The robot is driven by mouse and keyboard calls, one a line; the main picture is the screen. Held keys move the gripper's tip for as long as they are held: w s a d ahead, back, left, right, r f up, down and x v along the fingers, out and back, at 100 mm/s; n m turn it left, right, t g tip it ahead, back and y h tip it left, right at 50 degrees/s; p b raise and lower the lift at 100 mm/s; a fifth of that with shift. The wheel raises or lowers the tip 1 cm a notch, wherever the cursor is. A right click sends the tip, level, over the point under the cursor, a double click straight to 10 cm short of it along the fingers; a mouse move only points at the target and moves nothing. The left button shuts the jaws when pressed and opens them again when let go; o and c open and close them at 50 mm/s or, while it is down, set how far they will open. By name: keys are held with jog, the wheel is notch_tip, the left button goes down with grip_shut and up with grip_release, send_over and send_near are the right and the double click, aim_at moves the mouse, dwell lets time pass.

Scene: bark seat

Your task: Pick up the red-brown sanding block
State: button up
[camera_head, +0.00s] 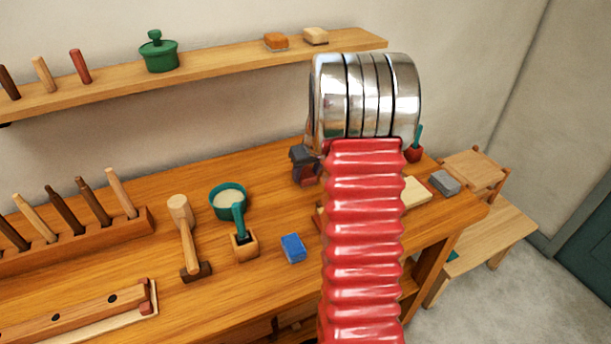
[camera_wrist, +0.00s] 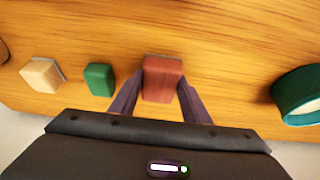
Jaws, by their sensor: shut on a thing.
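The red-brown sanding block (camera_wrist: 162,80) is in the middle of the wrist view, with a thin greyish edge along its far side. My gripper (camera_wrist: 159,88) has one dark finger on each side of it and is shut on it. I cannot tell whether the block touches the wood below or is just above it. In the head view my red ribbed arm and its metal joint hide the fingers and the block.
In the wrist view, a green block (camera_wrist: 99,79) and a beige block (camera_wrist: 42,76) lie left, and a teal round container (camera_wrist: 298,95) stands right. In the head view, the bench holds a blue block (camera_head: 293,248), a mallet (camera_head: 182,225) and a teal pan (camera_head: 228,199).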

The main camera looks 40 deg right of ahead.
aim_at(307, 174)
jog(key=shift+c, duration=1.2)
jog(key=shift+r, duration=0.1)
notch_tip(307, 174, up, 10)
jog(key=o, duration=0.5)
jog(key=c, duration=0.3)
jog(key=shift+c, duration=0.2)
jog(key=shift+s, duration=0.1)
